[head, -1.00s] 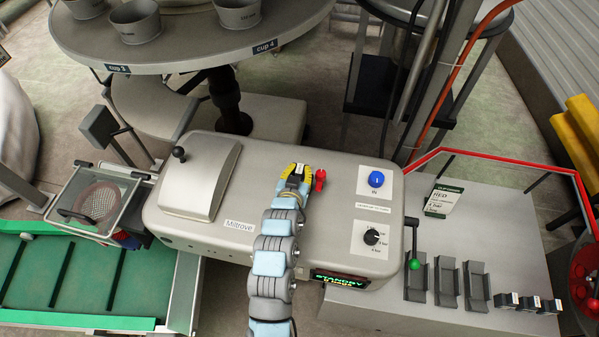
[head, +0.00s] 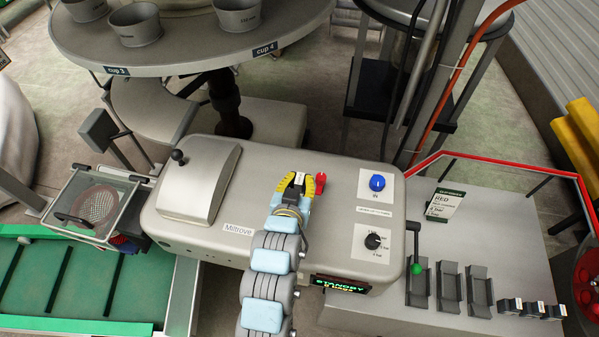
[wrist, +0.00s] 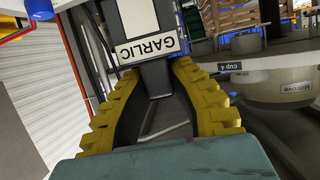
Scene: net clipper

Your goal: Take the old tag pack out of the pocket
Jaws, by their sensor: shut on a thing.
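My gripper (head: 297,182), with yellow fingers, is over the middle of the grey Miltrove machine (head: 335,215). It is shut on a dark tag pack with a white label (head: 298,178). In the wrist view the pack (wrist: 157,78) sits between the ridged yellow fingers, and its label reads GARLIC, upside down. The pack appears to be held above the machine top; the gap cannot be measured. The pocket cannot be made out in either view; my gripper and arm cover part of the machine top.
A red knob (head: 320,183) is just right of my fingers. A blue button (head: 377,183) and black dial (head: 373,241) are farther right. Grey holders (head: 448,285) and several dark labelled packs (head: 510,306) stand on the right-hand bench. A round cup table (head: 190,58) is behind.

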